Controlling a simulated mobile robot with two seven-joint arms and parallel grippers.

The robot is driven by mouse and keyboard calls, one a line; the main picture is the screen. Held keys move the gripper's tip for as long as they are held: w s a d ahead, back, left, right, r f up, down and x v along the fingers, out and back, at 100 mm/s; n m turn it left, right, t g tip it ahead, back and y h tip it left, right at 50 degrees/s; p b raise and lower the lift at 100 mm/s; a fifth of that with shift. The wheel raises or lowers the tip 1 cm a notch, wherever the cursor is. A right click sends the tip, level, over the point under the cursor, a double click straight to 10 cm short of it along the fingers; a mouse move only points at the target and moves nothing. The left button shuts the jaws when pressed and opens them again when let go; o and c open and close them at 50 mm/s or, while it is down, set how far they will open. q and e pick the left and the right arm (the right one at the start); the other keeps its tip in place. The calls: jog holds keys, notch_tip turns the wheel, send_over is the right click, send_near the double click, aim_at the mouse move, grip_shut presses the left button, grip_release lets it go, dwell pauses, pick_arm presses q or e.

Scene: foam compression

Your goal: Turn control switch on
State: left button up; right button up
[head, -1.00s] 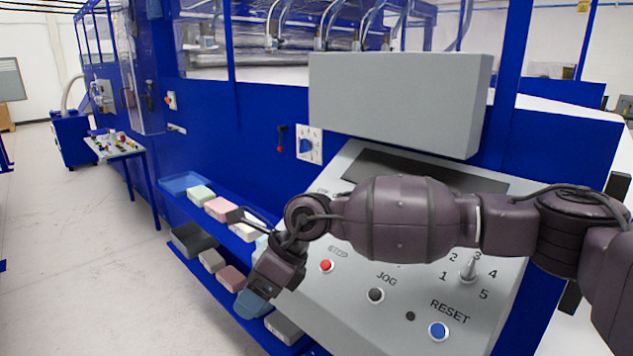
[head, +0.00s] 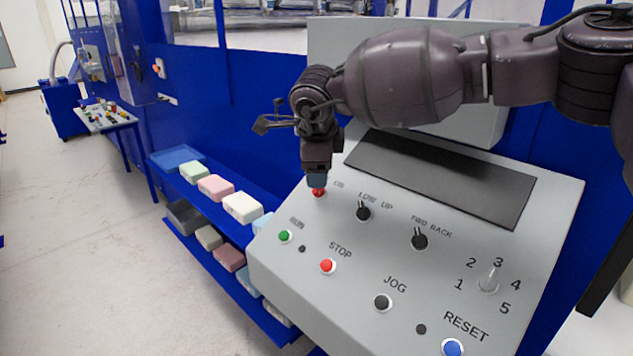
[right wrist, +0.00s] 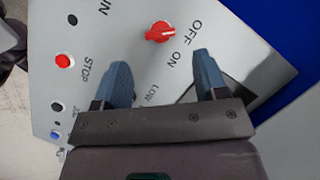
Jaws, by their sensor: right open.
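The control switch is a red rotary knob (right wrist: 160,32) on the sloped grey panel (right wrist: 110,35), with OFF and ON labels beside it in the right wrist view. Its long side runs roughly toward the OFF label. In the head view the red knob (head: 319,193) shows just below my right gripper (head: 317,180), which points down at the panel's upper left. In the right wrist view my right gripper (right wrist: 163,78) is open, its two blue fingers apart with nothing between them. The knob lies ahead of the fingertips, apart from them. My left gripper is not in view.
Black selectors (head: 420,240), a green button (head: 285,236), a red STOP button (head: 328,265) and a blue RESET button (head: 452,347) sit on the same panel. A dark screen (head: 440,178) lies behind them. Blue shelves (head: 167,163) with foam blocks stand left.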

jog(key=shift+x, duration=3.2)
jog(key=shift+c, duration=0.3)
